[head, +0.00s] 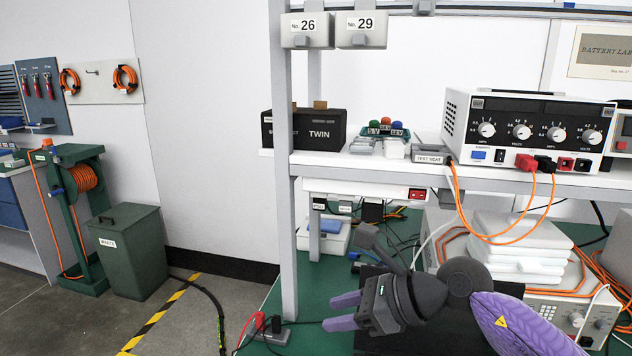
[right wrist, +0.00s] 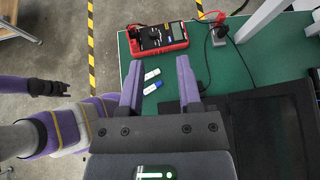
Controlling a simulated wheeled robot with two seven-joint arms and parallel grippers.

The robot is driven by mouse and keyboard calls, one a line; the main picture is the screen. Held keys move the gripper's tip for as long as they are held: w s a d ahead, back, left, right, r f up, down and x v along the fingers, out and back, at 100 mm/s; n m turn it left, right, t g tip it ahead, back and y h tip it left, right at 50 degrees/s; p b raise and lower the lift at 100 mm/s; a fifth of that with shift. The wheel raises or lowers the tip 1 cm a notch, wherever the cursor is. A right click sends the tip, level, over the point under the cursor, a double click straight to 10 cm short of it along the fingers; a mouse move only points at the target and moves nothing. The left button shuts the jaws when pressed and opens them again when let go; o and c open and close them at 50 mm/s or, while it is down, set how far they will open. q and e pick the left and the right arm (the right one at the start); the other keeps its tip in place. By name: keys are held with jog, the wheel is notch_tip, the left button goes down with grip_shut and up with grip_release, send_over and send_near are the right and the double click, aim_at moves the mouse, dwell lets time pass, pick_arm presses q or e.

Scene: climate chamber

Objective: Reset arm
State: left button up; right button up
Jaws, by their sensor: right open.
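My right gripper (head: 334,311) shows at the lower middle of the head view, its two purple fingers pointing left over the green bench. The fingers are apart with nothing between them. In the right wrist view the open gripper (right wrist: 160,66) is above the green bench top (right wrist: 215,70). Two small white-and-blue sticks (right wrist: 152,80) lie on the bench in the gap seen between the fingers. Purple and dark parts of my own body show at the left of that view.
A red multimeter (right wrist: 158,38) lies beyond the fingertips. A dark flat panel (right wrist: 268,122) lies to the right. In the head view, a shelf post (head: 285,170) and a power supply (head: 525,128) on the shelf stand near my right arm. Floor at the left is partly clear, beside a green bin (head: 128,250).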

jog(key=s+a+r+m+t+y, duration=0.3)
jog(key=a+r+m+t+y, duration=0.3)
jog(key=m, duration=0.4)
jog(key=s+d+f+m+t+h, duration=0.1)
jog(key=d+f+m+t+h, duration=0.2)
jog(key=d+f+m+h, duration=0.85)
jog(key=s+d+f+m+t+h, duration=0.2)
jog(key=d+m+t+h, duration=0.3)
jog(key=m, duration=1.4)
jog(key=s+f+m+g, duration=0.4)
jog(key=s+f+g, duration=0.3)
jog(key=s, duration=0.4)
jog(key=s+f+m+g, duration=0.55)
jog(key=s+g, duration=0.25)
jog(key=s, duration=0.3)
notch_tip(320, 180, down, 17)
jog(key=s+n+g, duration=0.1)
jog(key=s, duration=0.1)
jog(key=s+d+f+g+h, duration=0.1)
jog(key=s+d+f, duration=0.3)
jog(key=s+f, duration=0.7)
jog(key=s, duration=0.2)
jog(key=shift+s+d+f+n+g, duration=0.2)
jog(key=shift+s+f+n+g, duration=0.1)
jog(key=shift+s, duration=0.1)
